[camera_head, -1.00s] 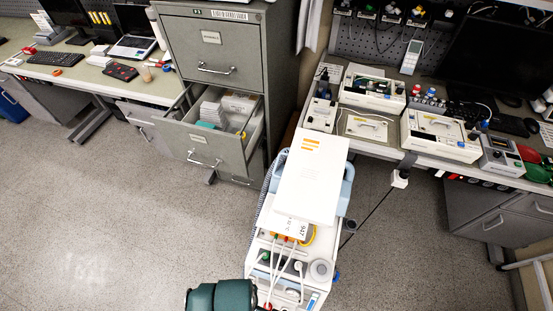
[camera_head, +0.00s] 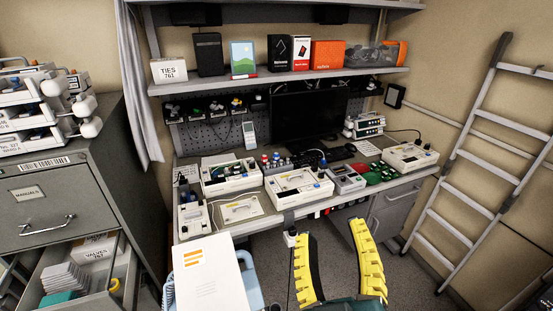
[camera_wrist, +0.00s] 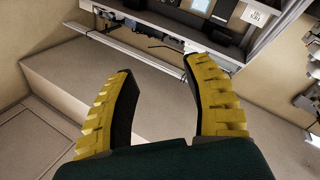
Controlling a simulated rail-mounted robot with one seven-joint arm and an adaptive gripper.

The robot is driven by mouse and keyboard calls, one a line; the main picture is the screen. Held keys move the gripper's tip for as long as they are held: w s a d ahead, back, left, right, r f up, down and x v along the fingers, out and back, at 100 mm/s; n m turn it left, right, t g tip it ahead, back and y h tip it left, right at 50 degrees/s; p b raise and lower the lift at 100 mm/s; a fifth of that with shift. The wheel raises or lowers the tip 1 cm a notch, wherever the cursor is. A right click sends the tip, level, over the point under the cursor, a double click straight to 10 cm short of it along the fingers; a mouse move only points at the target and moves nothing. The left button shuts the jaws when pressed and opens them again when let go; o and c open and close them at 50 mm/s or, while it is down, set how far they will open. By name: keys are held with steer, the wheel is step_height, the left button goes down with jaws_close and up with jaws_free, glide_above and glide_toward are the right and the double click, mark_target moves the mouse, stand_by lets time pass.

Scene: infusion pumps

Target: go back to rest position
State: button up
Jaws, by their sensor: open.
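My gripper (camera_head: 338,262) has two yellow ridged fingers with dark inner pads and a dark green body. In the head view it is at the bottom, right of centre, in front of the workbench (camera_head: 262,227). Its fingers point up and stand apart with nothing between them.
Several white pump units, one of them here (camera_head: 299,186), stand on the workbench with a dark monitor (camera_head: 309,120). A filing cabinet (camera_head: 40,203) with an open drawer is at left. A ladder (camera_head: 468,170) leans at right.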

steer(key=s+r+m+t+p, duration=0.1)
steer(key=r+m+p, duration=0.2)
steer(key=r+p, duration=0.6)
steer(key=s+r+m+t+p, duration=0.1)
steer(key=s+r+m+p, duration=0.1)
steer(key=r+p, duration=0.7)
step_height(320, 180, up, 6)
steer(key=shift+s+a+f+m+t, duration=0.15)
steer(key=shift+s+m+t, duration=0.1)
steer(key=shift+m+t, duration=0.15)
